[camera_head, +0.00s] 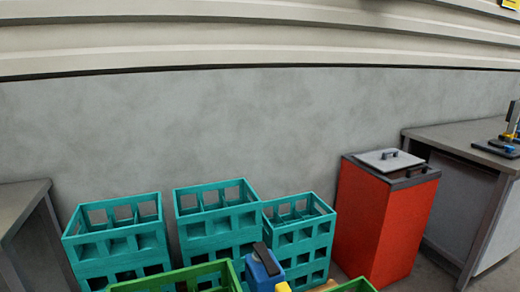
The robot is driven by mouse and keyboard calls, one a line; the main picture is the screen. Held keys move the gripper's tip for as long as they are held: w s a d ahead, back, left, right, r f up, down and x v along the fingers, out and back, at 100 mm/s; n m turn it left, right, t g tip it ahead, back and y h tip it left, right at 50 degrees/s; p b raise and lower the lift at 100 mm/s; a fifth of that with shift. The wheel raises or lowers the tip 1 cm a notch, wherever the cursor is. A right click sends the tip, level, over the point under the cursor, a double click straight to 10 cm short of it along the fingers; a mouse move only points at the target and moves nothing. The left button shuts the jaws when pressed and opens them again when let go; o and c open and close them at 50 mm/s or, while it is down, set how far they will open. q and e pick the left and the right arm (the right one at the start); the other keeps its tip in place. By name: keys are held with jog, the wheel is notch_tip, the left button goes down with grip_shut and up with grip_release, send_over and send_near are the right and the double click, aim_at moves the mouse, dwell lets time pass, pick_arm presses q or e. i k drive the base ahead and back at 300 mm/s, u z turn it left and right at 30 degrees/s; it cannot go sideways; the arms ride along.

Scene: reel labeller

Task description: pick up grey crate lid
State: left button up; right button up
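A light grey lid (378,161) with a small dark handle lies flat on top of a tall red bin (378,225) at the right. It looks like the grey crate lid, though it rests on the bin and not on a crate. The bin's top around it is dark grey, and a second dark handle shows near its right side. Neither of my grippers is in view.
Teal crates (118,245) stand in stacks along the wall, left of the bin. Green crates (180,277) and a blue object with a black top (262,268) are in front. A grey table (470,140) stands at the right, another table (20,205) at the left.

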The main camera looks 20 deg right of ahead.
aim_at(388, 161)
jog(key=z, duration=1.9)
jog(key=k, duration=0.95)
jog(key=z, duration=0.95)
jog(key=i, duration=2.25)
jog(key=u, duration=0.2)
jog(key=i, duration=2.25)
jog(key=u, duration=1.5)
jog(key=i, duration=1.1)
jog(key=u, duration=1.3)
